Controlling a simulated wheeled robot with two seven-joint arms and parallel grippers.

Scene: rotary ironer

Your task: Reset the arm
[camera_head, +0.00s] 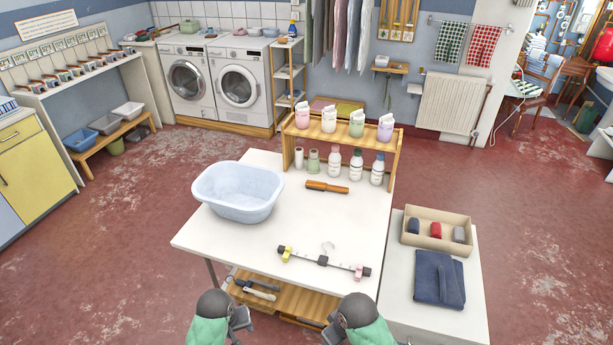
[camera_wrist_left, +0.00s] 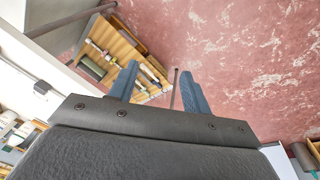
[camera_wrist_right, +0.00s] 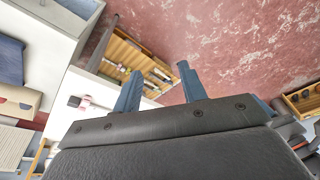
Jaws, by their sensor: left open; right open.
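My left gripper (camera_head: 241,318) is low in front of the white table (camera_head: 215,238), at the bottom of the head view. Its two blue fingers (camera_wrist_left: 158,88) stand apart and empty in the left wrist view. My right gripper (camera_head: 332,332) is also low, in front of the table's near right corner. Its blue fingers (camera_wrist_right: 158,88) are apart with nothing between them in the right wrist view. Neither gripper touches any object that I can see. Both arms are bent close to my body.
On the table are a pale blue basin (camera_head: 238,192), a clip hanger (camera_head: 325,262), an orange-brown handled tool (camera_head: 327,187) and a wooden bottle rack (camera_head: 342,139). A wooden shelf (camera_head: 275,298) sits below. A side table at right holds folded navy cloth (camera_head: 439,279) and a box (camera_head: 437,230).

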